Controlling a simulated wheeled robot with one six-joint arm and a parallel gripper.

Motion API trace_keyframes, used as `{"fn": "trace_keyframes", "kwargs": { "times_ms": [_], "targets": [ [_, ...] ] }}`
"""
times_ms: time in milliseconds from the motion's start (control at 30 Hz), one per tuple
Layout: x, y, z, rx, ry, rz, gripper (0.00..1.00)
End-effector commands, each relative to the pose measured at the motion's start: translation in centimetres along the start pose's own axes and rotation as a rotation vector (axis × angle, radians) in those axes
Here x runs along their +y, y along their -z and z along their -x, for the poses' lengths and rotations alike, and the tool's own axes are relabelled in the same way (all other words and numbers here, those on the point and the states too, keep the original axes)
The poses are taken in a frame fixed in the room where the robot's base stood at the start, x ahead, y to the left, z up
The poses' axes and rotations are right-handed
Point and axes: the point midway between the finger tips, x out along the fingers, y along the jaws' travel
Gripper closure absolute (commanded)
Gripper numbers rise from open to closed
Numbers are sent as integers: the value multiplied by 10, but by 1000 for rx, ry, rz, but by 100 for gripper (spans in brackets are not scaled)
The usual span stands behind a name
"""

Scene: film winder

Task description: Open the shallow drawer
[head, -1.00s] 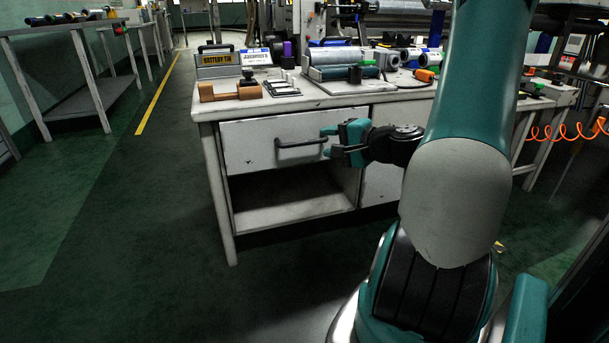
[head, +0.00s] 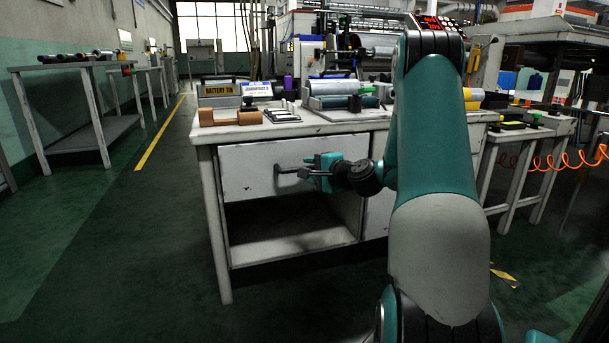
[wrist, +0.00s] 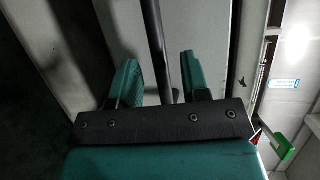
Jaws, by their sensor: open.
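The shallow drawer (head: 258,172) is a pale grey front under the left part of the workbench top. It looks shut in the head view. Its dark bar handle (head: 287,170) juts out from the front. My gripper (head: 310,172) is at the handle's right part and hides that end of it. In the wrist view my gripper (wrist: 160,85) has its two teal fingers apart, with the dark handle bar (wrist: 157,45) running between them. A gap shows beside the bar, and I cannot tell whether either finger touches it.
The workbench top (head: 207,136) carries a brown block (head: 229,117), a "BATTERY TN" box (head: 218,92) and rollers. An open shelf (head: 290,245) lies below the drawer. The floor in front and to the left is clear. A side bench (head: 60,68) stands at far left.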

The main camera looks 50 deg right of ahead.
Motion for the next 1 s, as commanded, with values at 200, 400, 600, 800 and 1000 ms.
{"fn": "trace_keyframes", "kwargs": {
  "times_ms": [200,400,600,800,1000],
  "targets": [
    [1,0,-27,-2,1,2,58],
    [0,0,-32,0,0,0,58],
    [0,0,-31,0,-1,0,65],
    [0,0,-31,0,-1,0,100],
    [0,1,-30,3,-1,-1,100]
  ]
}}
